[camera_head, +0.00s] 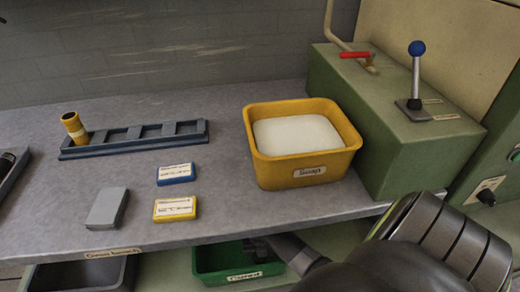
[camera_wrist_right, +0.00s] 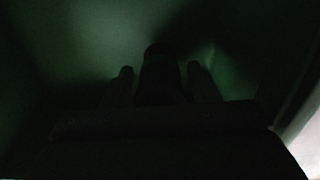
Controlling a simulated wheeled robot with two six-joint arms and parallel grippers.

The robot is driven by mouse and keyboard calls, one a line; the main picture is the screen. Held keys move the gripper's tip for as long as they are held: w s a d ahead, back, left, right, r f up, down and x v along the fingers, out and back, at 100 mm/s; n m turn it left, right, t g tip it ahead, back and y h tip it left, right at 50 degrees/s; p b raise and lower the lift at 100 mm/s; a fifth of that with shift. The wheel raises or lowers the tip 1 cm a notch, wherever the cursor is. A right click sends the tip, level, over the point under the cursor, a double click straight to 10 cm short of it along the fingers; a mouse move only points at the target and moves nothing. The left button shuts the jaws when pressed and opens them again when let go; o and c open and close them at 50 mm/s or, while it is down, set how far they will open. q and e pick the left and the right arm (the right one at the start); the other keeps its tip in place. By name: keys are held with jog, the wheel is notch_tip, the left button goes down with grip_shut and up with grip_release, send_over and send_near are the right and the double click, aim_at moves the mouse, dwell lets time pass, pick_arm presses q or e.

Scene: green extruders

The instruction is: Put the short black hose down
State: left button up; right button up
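My right arm comes in from the lower right of the head view, and its dark gripper (camera_head: 262,248) reaches into the green bin (camera_head: 207,262) below the table edge. In the dark right wrist view, the two fingers of my right gripper (camera_wrist_right: 160,76) stand on either side of a short black upright shape, which looks like the black hose (camera_wrist_right: 160,68). Green walls surround it. It is too dark to tell whether the fingers touch the hose or whether it rests on the bin floor. My left gripper is not in view.
On the grey table stand a yellow soap tub (camera_head: 257,165), a dark slotted rack (camera_head: 110,148) with a yellow tube (camera_head: 74,127), blue (camera_head: 176,173) and yellow (camera_head: 175,208) boxes and a grey block (camera_head: 107,208). A green machine (camera_head: 375,135) stands right. A dark bin (camera_head: 80,277) is lower left.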

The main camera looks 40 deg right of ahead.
jog(key=shift+o, duration=0.4)
jog(key=shift+r, duration=0.1)
jog(key=shift+r, duration=0.35)
pick_arm(q)
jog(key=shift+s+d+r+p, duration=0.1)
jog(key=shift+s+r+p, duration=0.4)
jog(key=shift+p, duration=0.6)
pick_arm(e)
notch_tip(320, 180, up, 8)
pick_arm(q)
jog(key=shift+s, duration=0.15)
pick_arm(e)
jog(key=shift+f, duration=0.1)
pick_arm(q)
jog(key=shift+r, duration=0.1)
pick_arm(e)
jog(key=shift+w, duration=0.1)
